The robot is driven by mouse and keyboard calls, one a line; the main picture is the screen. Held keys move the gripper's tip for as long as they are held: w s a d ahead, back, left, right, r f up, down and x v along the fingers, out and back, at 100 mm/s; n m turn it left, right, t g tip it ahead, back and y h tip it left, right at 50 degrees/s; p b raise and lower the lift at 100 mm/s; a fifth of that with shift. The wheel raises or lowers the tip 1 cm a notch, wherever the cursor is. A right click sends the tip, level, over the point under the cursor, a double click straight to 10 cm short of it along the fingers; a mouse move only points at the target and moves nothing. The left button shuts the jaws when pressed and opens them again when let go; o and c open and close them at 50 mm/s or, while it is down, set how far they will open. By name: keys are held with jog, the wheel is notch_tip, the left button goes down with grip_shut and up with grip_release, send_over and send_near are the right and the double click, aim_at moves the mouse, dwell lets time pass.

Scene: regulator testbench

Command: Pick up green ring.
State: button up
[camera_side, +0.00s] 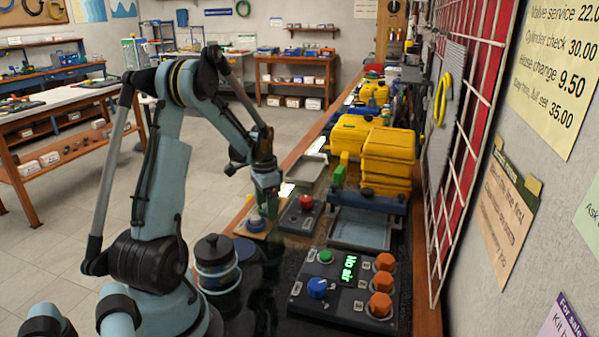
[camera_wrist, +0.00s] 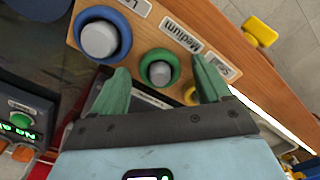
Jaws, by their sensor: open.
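The green ring (camera_wrist: 173,62) sits around a grey peg (camera_wrist: 160,72) on a wooden board (camera_wrist: 235,45), at the "Medium" label, in the wrist view. My gripper (camera_wrist: 160,66) is open, with one green finger on each side of the green ring. Whether the fingers touch it, I cannot tell. A larger blue ring (camera_wrist: 123,32) sits around its own peg to the upper left. A yellow ring (camera_wrist: 189,95) shows partly behind my right finger. In the side view my gripper (camera_side: 265,205) points down over the board, and the green ring is hidden there.
A red button box (camera_side: 303,215) stands right of my gripper in the side view. A control panel (camera_side: 340,290) reading "No air", a grey tray (camera_side: 360,232) and yellow cases (camera_side: 388,155) lie farther right. A dark-lidded jar (camera_side: 216,262) stands near my arm.

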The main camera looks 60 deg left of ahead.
jog(key=c, duration=1.1)
jog(key=shift+r, duration=0.45)
notch_tip(320, 180, up, 3)
jog(key=shift+r, duration=0.2)
jog(key=w+d+r, duration=0.3)
jog(key=d+r, duration=0.4)
jog(key=d, duration=0.4)
notch_tip(320, 180, up, 10)
jog(key=shift+w+f, duration=0.15)
jog(key=shift+d, duration=0.15)
